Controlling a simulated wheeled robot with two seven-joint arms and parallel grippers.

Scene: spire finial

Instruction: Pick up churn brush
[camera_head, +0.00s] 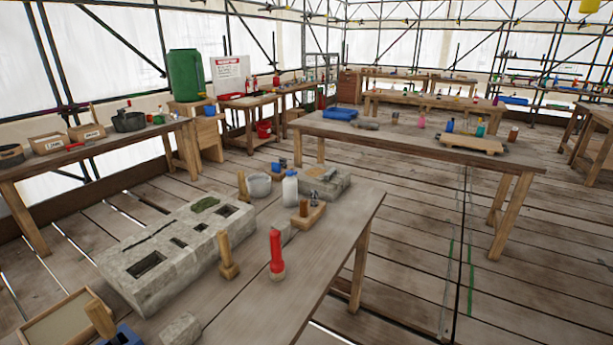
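A red-handled tool (276,250) with a pale, bristle-like foot stands upright near the right edge of the near table (300,275). It looks like a round brush and may be the churn brush, but I cannot tell for sure. To its left, a wooden tool (227,256) with an upright handle and a small block foot stands in front of the stone block. Neither of my grippers shows in the head view.
A long grey stone block (180,262) with cut pockets lies left. Behind stand a white bottle (290,188), a grey bowl (259,185) and a wooden float (305,216). A shallow wooden tray (58,322) is front left. The table's right front surface is clear.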

